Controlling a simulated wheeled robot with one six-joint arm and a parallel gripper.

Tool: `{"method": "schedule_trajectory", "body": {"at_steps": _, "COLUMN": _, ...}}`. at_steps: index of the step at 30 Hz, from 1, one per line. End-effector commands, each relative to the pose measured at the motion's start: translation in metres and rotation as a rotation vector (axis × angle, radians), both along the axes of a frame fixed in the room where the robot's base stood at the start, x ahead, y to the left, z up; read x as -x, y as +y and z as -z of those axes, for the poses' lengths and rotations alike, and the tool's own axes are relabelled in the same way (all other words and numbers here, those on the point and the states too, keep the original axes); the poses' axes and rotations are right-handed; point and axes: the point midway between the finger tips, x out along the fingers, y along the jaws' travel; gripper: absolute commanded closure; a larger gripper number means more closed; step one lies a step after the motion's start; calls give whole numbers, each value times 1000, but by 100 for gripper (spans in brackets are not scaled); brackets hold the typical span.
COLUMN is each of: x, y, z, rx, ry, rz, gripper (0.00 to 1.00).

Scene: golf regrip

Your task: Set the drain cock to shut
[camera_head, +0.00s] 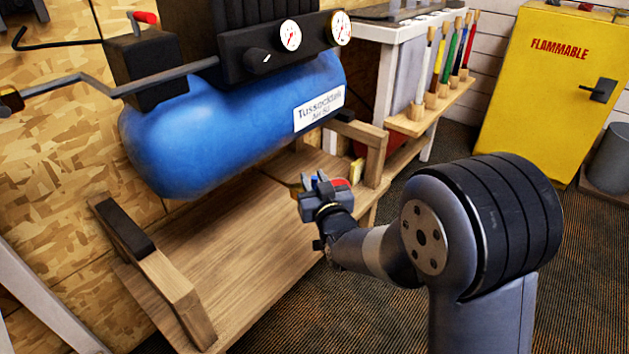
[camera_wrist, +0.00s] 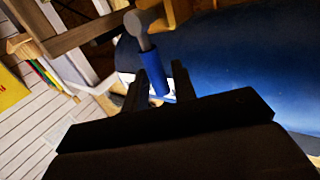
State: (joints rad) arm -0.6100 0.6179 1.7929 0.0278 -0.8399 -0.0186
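The drain cock shows in the wrist view as a grey rounded end and stem with a blue sleeved lever (camera_wrist: 157,72). It is by the underside of the blue tank (camera_wrist: 235,65), also in the head view (camera_head: 215,130). My gripper (camera_wrist: 164,62) has its two dark fingers apart, with the blue lever showing between them. I cannot tell whether either finger touches it. In the head view my gripper (camera_head: 322,186) is below the tank's right end, above the wooden stand. There I cannot make out the cock, and a small red patch shows beside the gripper.
The wooden stand (camera_head: 220,265) has upright supports close to my gripper. A bench with a rack of coloured-handled tools (camera_head: 435,120) stands behind. A yellow flammables cabinet (camera_head: 550,95) is at right. Gauges (camera_head: 290,35) and a red-tipped lever (camera_head: 146,18) are above the tank.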

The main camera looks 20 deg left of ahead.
Motion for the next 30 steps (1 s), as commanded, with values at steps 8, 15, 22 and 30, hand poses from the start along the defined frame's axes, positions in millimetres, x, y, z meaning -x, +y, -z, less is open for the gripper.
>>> {"method": "schedule_trajectory", "body": {"at_steps": 8, "x": 0, "y": 0, "z": 0, "rx": 0, "ry": 0, "rz": 0, "gripper": 97}}
{"method": "schedule_trajectory", "body": {"at_steps": 15, "x": 0, "y": 0, "z": 0, "rx": 0, "ry": 0, "rz": 0, "gripper": 100}}
{"method": "schedule_trajectory", "body": {"at_steps": 22, "x": 0, "y": 0, "z": 0, "rx": -1, "ry": 2, "rz": 0, "gripper": 100}}
{"method": "schedule_trajectory", "body": {"at_steps": 30, "x": -4, "y": -2, "z": -2, "rx": -28, "ry": 67, "rz": 2, "gripper": 100}}
